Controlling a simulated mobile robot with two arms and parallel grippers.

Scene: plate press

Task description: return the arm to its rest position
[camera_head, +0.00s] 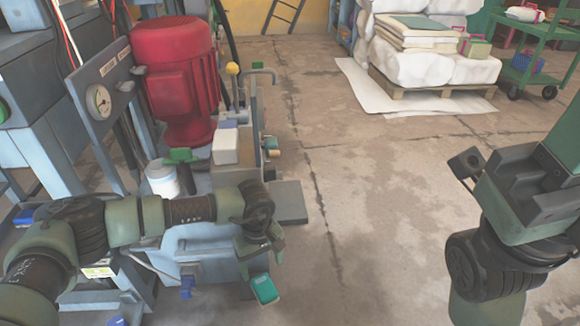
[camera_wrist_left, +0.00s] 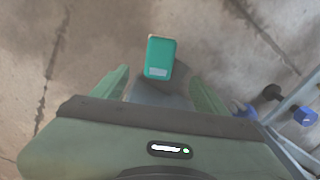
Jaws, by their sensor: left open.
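My left arm reaches in from the left, and its left gripper (camera_head: 262,252) points down beside the front of the blue-grey press (camera_head: 200,245). In the left wrist view the two green fingers of the left gripper (camera_wrist_left: 160,88) are apart with nothing held between them. A teal block-like piece (camera_head: 264,290) with a pale label shows just below the gripper; it also shows in the left wrist view (camera_wrist_left: 160,58), beyond the fingertips. My right arm is raised at the right edge; I cannot make out its fingers.
A pallet (camera_head: 430,88) with white sacks and a green cart (camera_head: 540,75) are at the back right. The middle floor is clear.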

